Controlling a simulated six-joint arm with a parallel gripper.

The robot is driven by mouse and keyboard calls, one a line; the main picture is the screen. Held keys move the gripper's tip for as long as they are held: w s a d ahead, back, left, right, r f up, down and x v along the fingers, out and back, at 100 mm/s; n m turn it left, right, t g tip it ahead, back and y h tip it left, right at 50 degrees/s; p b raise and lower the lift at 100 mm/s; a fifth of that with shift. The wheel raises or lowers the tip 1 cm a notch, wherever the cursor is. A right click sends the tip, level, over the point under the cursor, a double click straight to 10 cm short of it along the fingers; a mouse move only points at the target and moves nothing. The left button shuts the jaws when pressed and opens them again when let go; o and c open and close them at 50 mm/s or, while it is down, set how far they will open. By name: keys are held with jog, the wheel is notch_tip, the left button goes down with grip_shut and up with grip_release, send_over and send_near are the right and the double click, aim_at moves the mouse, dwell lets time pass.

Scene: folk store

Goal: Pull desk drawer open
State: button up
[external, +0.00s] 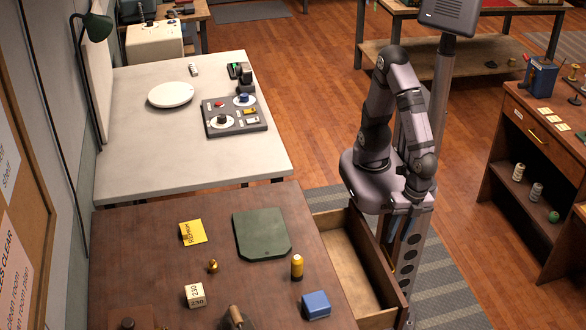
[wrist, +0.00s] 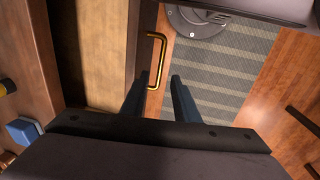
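The desk drawer (external: 345,262) is pulled out from the right side of the brown wooden desk (external: 160,275), and its pale, empty inside shows. In the wrist view the drawer (wrist: 105,45) is on the left, with a brass handle (wrist: 157,38) on its front. My gripper (wrist: 159,78) is open, its two dark blue fingers apart. The handle's lower end shows between the fingertips, with gaps visible on both sides. I cannot tell the depth between them.
On the desk are a blue block (external: 316,305), a yellow bottle (external: 297,266), a green mat (external: 262,234) and a yellow note (external: 192,232). A white table (external: 150,150) adjoins behind. Striped mat (wrist: 225,70) and wooden floor lie beyond the drawer front.

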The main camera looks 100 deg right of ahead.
aim_at(389, 258)
jog(key=d+r+h+p, duration=0.2)
jog(key=d+r+p, duration=0.1)
jog(key=p, duration=0.4)
jog(key=shift+w+a+f+y+b, duration=0.2)
jog(key=shift+a+f+y, duration=0.3)
jog(key=shift+f, duration=1.25)
jog(key=shift+w+a+f+y+b, duration=0.2)
jog(key=shift+a+f, duration=0.55)
jog(key=shift+f, duration=1.05)
jog(key=shift+w+a+f+y+b, duration=0.3)
jog(key=shift+a+f, duration=0.3)
jog(key=shift+f, duration=1.15)
jog(key=shift+c, duration=0.7)
grip_shut()
